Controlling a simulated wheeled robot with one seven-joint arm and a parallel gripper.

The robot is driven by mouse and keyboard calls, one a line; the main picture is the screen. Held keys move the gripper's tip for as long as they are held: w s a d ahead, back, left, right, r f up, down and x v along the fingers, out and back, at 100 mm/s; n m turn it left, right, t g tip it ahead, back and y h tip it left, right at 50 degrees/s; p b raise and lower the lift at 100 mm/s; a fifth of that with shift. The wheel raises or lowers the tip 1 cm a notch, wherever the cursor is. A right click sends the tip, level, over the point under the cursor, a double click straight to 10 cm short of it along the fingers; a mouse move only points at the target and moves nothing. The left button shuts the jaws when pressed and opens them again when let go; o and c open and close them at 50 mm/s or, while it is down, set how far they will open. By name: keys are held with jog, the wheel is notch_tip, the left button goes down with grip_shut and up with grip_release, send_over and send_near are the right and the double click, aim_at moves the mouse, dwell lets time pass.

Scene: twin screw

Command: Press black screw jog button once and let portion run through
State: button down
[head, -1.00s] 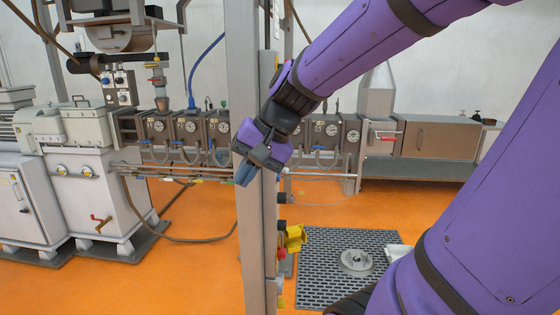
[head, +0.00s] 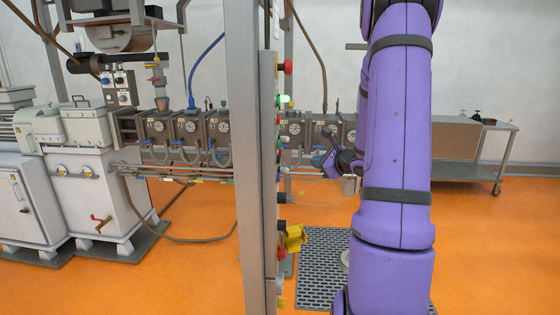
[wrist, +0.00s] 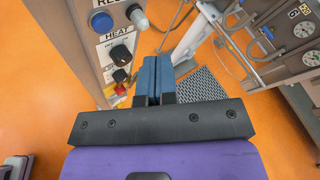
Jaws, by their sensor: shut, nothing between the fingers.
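My gripper (wrist: 155,62) shows in the wrist view with its blue fingers together and nothing between them. It points past the right edge of a grey control panel (wrist: 88,55), apart from it. In the head view my gripper (head: 325,161) is small and dark, to the right of the post. The panel is seen edge-on on the post (head: 252,180). A black control (head: 282,225) sticks out low on its right side; I cannot tell whether it is the screw jog button. In the wrist view I see a black knob (wrist: 120,54) under the word HEAT.
The panel also carries a blue button (wrist: 102,22), a lit green lamp (head: 284,99), a red button (head: 286,67) and a yellow guard (head: 295,238). The extruder barrel (head: 190,130) runs behind the post. A dark floor grate (head: 315,270) lies at the lower right.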

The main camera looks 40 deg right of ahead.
aim_at(278, 159)
jog(key=shift+s+d+f+h, duration=0.2)
jog(key=shift+d+h, duration=0.1)
jog(key=shift+d, duration=0.1)
jog(key=shift+w, duration=0.1)
jog(key=w+a, duration=0.6)
jog(key=shift+w, duration=0.35)
jog(key=shift+w, duration=0.15)
dwell(2.0)
jog(key=shift+w+a, duration=0.15)
jog(key=shift+a, duration=0.05)
jog(key=shift+w+a, duration=0.35)
jog(key=shift+w, duration=0.05)
dwell(0.9)
dwell(0.3)
jog(key=shift+s+d, duration=0.6)
jog(key=shift+s, duration=0.1)
